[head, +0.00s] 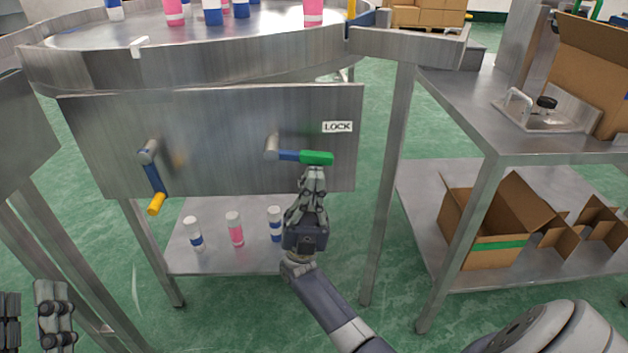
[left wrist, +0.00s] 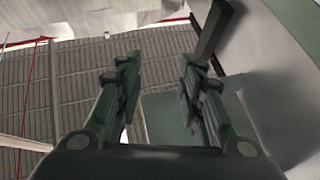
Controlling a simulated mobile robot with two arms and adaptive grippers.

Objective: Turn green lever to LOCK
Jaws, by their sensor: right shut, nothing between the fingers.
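The green lever (head: 316,158) is on the grey metal panel under the round table. It has a blue shaft and a green grip, and lies nearly horizontal, pointing right from its pivot. The LOCK label (head: 338,127) is just above the green grip. My right gripper (head: 313,172) is shut, with its fingertips right below the green grip, touching it or very close. My left gripper (head: 38,300) is at the lower left of the head view, away from the panel. In the left wrist view its fingers (left wrist: 158,75) are apart with nothing between them.
A second lever with a yellow grip (head: 156,204) hangs down on the panel's left. Several cans (head: 235,229) stand on the shelf below. A table leg (head: 393,185) is right of my right gripper. A side table (head: 470,115) holds a cardboard box (head: 592,75), with open boxes (head: 497,215) beneath.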

